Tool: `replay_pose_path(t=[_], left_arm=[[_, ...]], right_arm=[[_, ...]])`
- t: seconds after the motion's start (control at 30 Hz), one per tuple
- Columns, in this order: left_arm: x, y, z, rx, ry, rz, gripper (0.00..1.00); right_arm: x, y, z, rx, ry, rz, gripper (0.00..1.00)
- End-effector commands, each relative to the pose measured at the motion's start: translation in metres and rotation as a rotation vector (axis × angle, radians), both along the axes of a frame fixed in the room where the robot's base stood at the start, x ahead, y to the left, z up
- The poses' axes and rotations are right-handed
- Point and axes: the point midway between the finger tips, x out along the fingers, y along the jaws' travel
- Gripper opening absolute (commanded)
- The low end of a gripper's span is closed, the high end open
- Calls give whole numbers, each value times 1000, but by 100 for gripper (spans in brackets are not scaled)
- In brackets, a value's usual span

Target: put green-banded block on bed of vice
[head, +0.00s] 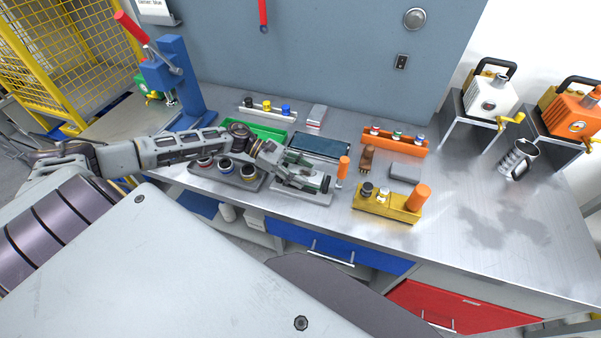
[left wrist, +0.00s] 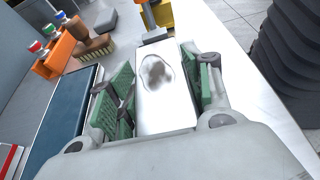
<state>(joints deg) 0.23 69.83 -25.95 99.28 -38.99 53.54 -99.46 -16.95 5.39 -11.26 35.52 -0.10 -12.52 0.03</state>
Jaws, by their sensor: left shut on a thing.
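My left gripper (head: 318,183) is over the front middle of the bench, pointing right. In the left wrist view its green-padded fingers (left wrist: 160,88) are shut on a bright metal block (left wrist: 164,108) with a dark blotch of reflection on its face. No green band shows on that face, so I cannot confirm it is the green-banded block. A pale flat plate (head: 300,197) lies below the gripper; it may be the vice's bed, but the gripper hides most of it. Whether the block touches it is unclear. My right gripper is out of view.
A dark blue tray (head: 318,144) lies just behind the gripper. A grey holder (head: 222,176) with round parts stands to its left, an upright orange handle (head: 343,165) and a yellow holder (head: 388,207) to its right. The bench's right front is clear.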

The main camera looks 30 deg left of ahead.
Motion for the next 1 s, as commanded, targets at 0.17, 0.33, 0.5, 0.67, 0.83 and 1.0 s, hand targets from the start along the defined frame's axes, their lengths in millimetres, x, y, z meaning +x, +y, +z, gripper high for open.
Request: replay_pose_path(t=[0.17,0.33,0.5,0.67,0.83,1.0], left_arm=[[-3,0,-7,5,7,-1,66],[-3,1,-8,8,8,0,71],[-3,2,-8,9,9,2,71],[-3,2,-8,11,10,2,71],[-3,3,-4,12,9,1,71],[-4,9,1,12,10,3,71]], right_arm=[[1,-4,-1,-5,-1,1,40],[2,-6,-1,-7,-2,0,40],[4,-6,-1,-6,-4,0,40],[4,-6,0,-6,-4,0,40],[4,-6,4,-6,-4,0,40],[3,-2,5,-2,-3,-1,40]])
